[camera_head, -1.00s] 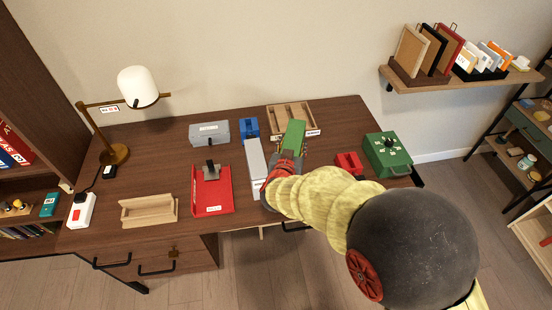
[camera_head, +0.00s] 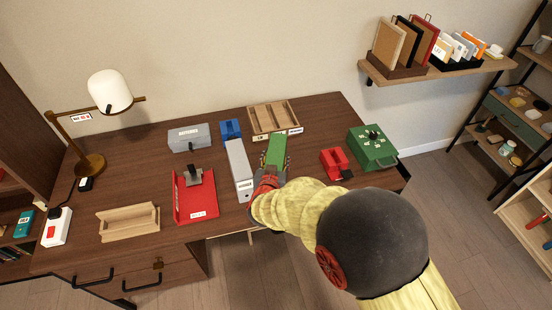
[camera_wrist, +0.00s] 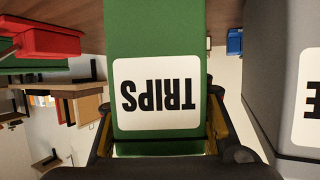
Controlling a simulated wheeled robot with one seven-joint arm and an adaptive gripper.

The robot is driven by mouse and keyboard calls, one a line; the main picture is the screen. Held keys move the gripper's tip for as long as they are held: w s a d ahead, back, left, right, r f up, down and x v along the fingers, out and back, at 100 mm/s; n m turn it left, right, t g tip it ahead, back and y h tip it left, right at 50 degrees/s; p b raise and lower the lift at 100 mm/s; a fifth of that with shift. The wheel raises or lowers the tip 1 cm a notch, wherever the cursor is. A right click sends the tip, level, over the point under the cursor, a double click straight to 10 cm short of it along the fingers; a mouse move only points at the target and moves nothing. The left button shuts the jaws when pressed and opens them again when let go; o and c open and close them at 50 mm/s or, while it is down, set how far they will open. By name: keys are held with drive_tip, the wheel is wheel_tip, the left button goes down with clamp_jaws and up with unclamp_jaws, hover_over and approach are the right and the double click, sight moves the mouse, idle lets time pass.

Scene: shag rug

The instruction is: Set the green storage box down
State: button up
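The green storage box (camera_head: 276,149) is a tall narrow box held over the desk, right of the grey upright box (camera_head: 240,168). In the wrist view the green box (camera_wrist: 155,30) fills the middle, with a white label reading TRIPS upside down. My gripper (camera_head: 268,182) has hold of its near end. In the wrist view the fingers of my gripper (camera_wrist: 160,135) press on both sides of it. Whether its underside touches the desk cannot be told.
The desk (camera_head: 305,160) has bare wood right of the green box. Around stand a wooden compartment tray (camera_head: 272,119), blue item (camera_head: 230,129), red block (camera_head: 335,162), green cash box (camera_head: 372,150), red tray (camera_head: 196,205) and grey batteries box (camera_head: 189,137).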

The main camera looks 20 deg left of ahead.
drive_tip(key=shift+o, duration=0.6)
drive_tip(key=shift+r, duration=0.1)
drive_tip(key=shift+s+r, duration=0.2)
drive_tip(key=shift+s, duration=0.05)
drive_tip(key=p+v, duration=0.4)
drive_tip(key=v, duration=0.7)
drive_tip(key=shift+s, duration=0.25)
drive_tip(key=shift+d, duration=0.1)
